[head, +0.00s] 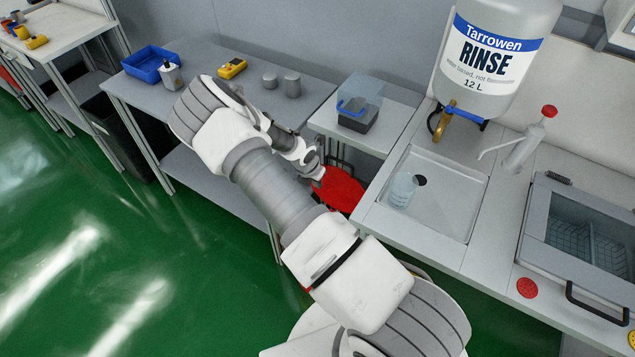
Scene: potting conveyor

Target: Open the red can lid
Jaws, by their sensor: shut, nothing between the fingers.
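The red can lid (342,191) shows as a flat red surface in the gap between the grey bench and the sink counter, lower than both tops. My arm reaches across the middle of the head view and hides part of the lid and most of the can below it. My gripper (317,174) is shut and empty at the lid's upper left edge. I cannot tell whether its fingers touch the lid. The lid looks closed, but its edge is partly hidden.
The sink (440,190) holds a clear container (402,190). A clear-lidded box (358,103) sits on the small counter. The grey bench (215,105) carries a blue bin (150,64). Green floor is free at left.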

